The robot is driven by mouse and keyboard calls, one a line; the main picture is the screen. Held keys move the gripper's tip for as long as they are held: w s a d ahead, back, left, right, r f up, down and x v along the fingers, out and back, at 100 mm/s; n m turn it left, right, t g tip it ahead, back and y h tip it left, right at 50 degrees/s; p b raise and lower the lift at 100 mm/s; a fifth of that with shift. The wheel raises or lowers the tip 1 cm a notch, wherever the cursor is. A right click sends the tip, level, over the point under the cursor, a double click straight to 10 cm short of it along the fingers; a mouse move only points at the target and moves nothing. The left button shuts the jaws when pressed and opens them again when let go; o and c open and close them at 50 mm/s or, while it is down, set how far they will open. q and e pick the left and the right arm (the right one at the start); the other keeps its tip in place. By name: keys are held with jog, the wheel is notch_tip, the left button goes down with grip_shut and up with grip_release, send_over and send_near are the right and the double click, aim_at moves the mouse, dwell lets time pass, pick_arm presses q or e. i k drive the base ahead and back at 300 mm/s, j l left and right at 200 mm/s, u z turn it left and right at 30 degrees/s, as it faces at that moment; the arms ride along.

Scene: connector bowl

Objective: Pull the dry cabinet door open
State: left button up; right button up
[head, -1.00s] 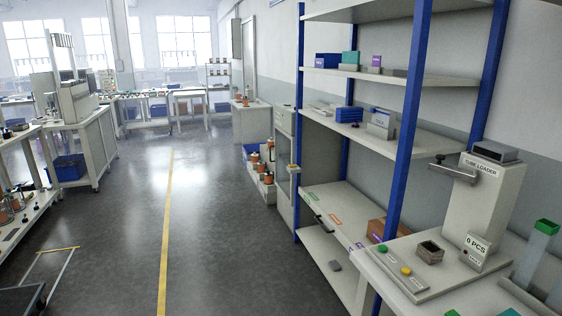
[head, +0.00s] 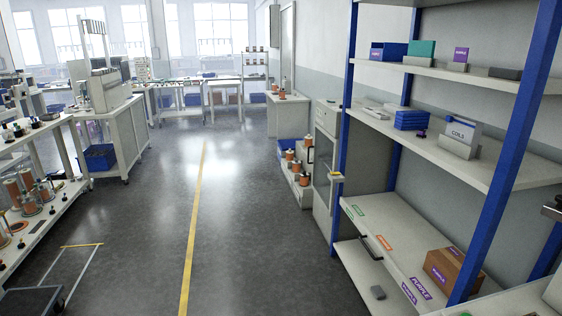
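A narrow, light-coloured cabinet (head: 324,125) stands against the right wall, just beyond the blue-posted shelf. It looks like the dry cabinet. Its front has a tall grey glass-like door panel (head: 322,166), seen at a steep angle. A small pale yellow piece (head: 336,177) sticks out at its right side, partly against the shelf post. The door looks closed, but the angle makes this hard to tell. The cabinet is some distance ahead. Neither of my grippers is in view.
The blue-posted shelf (head: 480,165) fills the right side, with boxes and a dark bar (head: 370,249) low down. A low rack of spools (head: 297,172) stands beyond the cabinet. Benches line the left. The grey floor around the yellow line (head: 194,225) is clear.

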aim_at(329, 209)
jog(key=i, duration=5.05)
jog(key=i+l+u, duration=0.15)
jog(key=i, duration=0.5)
jog(key=j, duration=0.1)
